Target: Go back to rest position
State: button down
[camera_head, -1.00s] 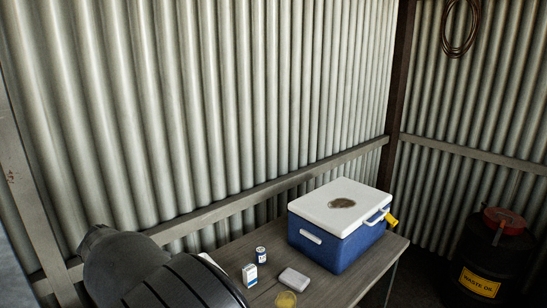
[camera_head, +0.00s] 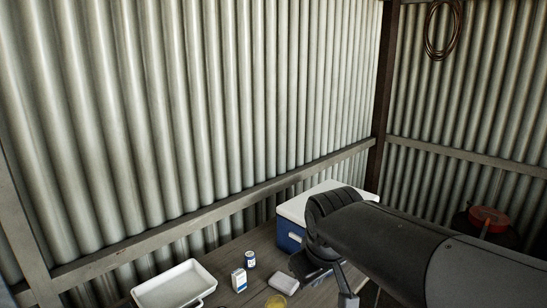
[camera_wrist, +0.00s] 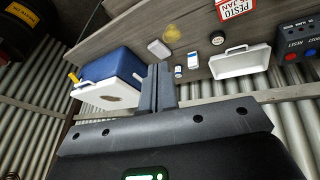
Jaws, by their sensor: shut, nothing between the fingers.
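My gripper shows in the wrist view (camera_wrist: 158,75) with its two fingers together and nothing between them. In the head view my arm reaches in from the right, and the gripper (camera_head: 346,295) points down over the workbench (camera_head: 235,258), partly cut off by the lower edge. It is in front of the blue cooler with a white lid (camera_head: 296,208), hiding much of it. I cannot tell its height above the bench.
A white tray (camera_head: 174,288), a small white carton (camera_head: 239,280), a blue-and-white can (camera_head: 250,260), a grey box (camera_head: 284,284) and a yellow round thing (camera_head: 276,302) are on the bench. A waste drum with a red top (camera_head: 490,218) stands right. Corrugated walls close the corner.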

jog(key=s+d+f+m, duration=0.1)
jog(key=s+d+m, duration=0.2)
jog(key=s, duration=0.3)
jog(key=s+d+f+m+t, duration=0.1)
jog(key=s+d+m, duration=0.2)
jog(key=s, duration=0.3)
jog(key=shift+d+f, duration=0.35)
jog(key=shift+f, duration=0.05)
